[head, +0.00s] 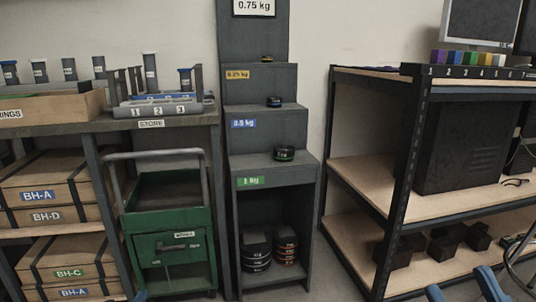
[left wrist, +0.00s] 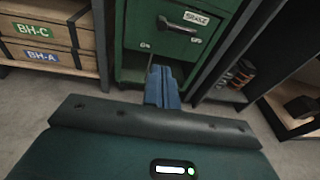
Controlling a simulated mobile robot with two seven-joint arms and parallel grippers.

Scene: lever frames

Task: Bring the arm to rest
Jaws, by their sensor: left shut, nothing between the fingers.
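My left gripper (left wrist: 163,72) shows in the left wrist view with its blue fingers together and nothing between them. It points toward the lower front of the green cart, below the dark brake lever (left wrist: 177,25), and looks clear of the lever. In the head view only the tip of my left gripper (head: 140,297) shows at the bottom edge. The lever (head: 174,247) lies about level on the cart's front under a white label. My right gripper (head: 463,289) shows at the bottom right of the head view, its two blue fingers apart and nothing seen between them.
The green cart (head: 168,220) stands between a bench with crates (head: 50,190) and a grey stepped weight stand (head: 265,130). Stacked weights (head: 256,250) sit in its base. A shelf rack (head: 405,170) stands at the right. Some floor shows in front.

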